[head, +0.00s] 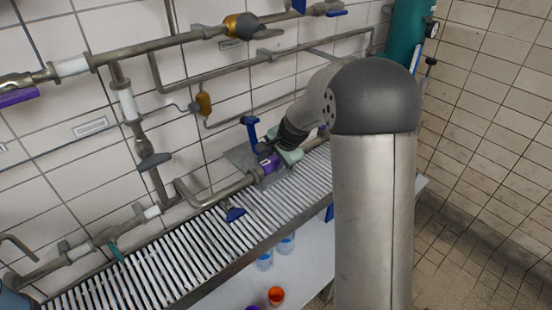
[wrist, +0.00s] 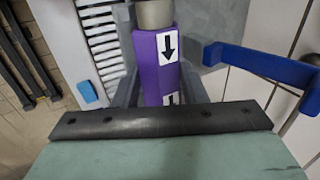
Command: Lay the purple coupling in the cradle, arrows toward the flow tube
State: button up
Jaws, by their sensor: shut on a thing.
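A second label below is partly hidden by the palm bar. A metal pipe end (wrist: 154,13) meets the coupling's far end; I cannot tell whether they are joined. The cradle is not clearly distinguishable, as my gripper covers that area.
A blue bracket (wrist: 262,66) stands close right of my gripper in the wrist view. A blue upright handle (head: 251,132) rises behind the coupling. A bent metal pipe (head: 218,196) runs left of it. The slatted bench (head: 165,262) is mostly clear at lower left.

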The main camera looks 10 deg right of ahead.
jog(key=shift+f, duration=0.25)
jog(key=o, duration=1.3)
jog(key=b+v, duration=0.2)
jog(key=v, duration=1.4)
jog(key=s+a+f+n+g, duration=0.1)
jog(key=s+f+n, duration=0.2)
jog(key=s, duration=0.6)
jog(key=s+a+f+n+g+h, duration=0.1)
jog(key=s+f+n, duration=0.3)
jog(key=s, duration=0.6)
jog(key=s+a+f+n+g+h, duration=0.1)
jog(key=s+n, duration=0.4)
jog(key=s, duration=0.5)
jog(key=shift+s+a+f+n+g, duration=0.15)
jog(key=shift+a+f+g, duration=0.1)
jog(key=shift+f, duration=0.4)
jog(key=shift+a+f+n+g, duration=0.15)
jog(key=shift+f+g, duration=0.1)
jog(key=shift+f, duration=0.45)
